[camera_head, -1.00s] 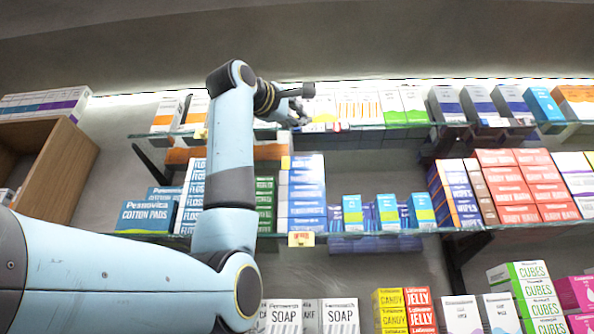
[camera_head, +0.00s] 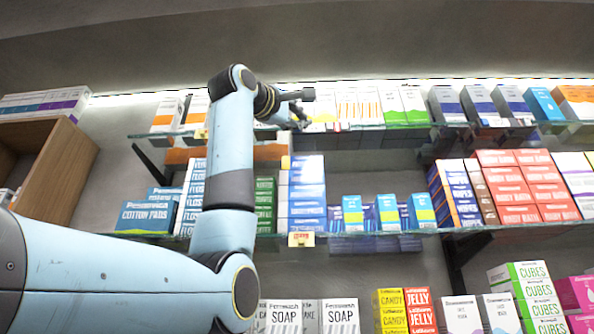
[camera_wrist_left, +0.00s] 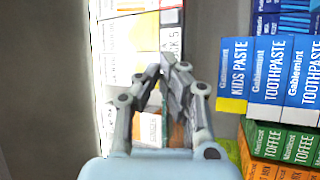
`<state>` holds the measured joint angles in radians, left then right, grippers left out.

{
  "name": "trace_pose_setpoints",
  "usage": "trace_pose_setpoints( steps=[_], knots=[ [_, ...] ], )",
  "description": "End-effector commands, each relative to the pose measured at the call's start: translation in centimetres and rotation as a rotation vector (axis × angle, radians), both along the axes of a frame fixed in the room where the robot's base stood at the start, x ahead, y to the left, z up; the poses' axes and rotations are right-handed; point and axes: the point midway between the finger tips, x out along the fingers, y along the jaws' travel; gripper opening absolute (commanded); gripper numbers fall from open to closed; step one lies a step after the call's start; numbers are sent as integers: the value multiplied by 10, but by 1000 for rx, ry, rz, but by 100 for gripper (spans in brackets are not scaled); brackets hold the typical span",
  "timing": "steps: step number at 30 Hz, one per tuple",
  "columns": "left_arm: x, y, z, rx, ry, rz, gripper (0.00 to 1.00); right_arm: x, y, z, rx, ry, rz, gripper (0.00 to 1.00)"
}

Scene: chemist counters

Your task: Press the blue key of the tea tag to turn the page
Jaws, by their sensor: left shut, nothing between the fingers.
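My left gripper (camera_head: 298,108) is at the upper shelf's front edge in the head view, in front of the boxes there. In the left wrist view its two dark fingertips (camera_wrist_left: 165,66) are together, with nothing held. A small white and orange item (camera_wrist_left: 150,128) shows in the gap behind the fingertips; I cannot tell what it is. I cannot make out the tea tag or its blue key in either view; my gripper and arm cover part of the shelf edge. My right gripper is not in view.
The glass upper shelf (camera_head: 375,138) and lower shelf (camera_head: 375,232) carry rows of boxes. A shelf-edge tag (camera_head: 301,239) sits on the lower shelf. Blue toothpaste boxes (camera_wrist_left: 267,75) stand right of the gripper in the wrist view. A wooden cabinet (camera_head: 62,165) stands at left.

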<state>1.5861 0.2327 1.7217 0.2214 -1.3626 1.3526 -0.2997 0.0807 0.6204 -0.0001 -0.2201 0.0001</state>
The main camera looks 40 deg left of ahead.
Motion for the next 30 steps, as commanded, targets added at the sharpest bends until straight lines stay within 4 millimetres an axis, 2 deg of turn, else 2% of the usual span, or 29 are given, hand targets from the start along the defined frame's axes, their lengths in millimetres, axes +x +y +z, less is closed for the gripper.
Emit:
trace_pose_setpoints(
  steps=[30],
  knots=[
    [8, 5, 0, 0, 1, 0, 0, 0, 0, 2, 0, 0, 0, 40]
  ],
)
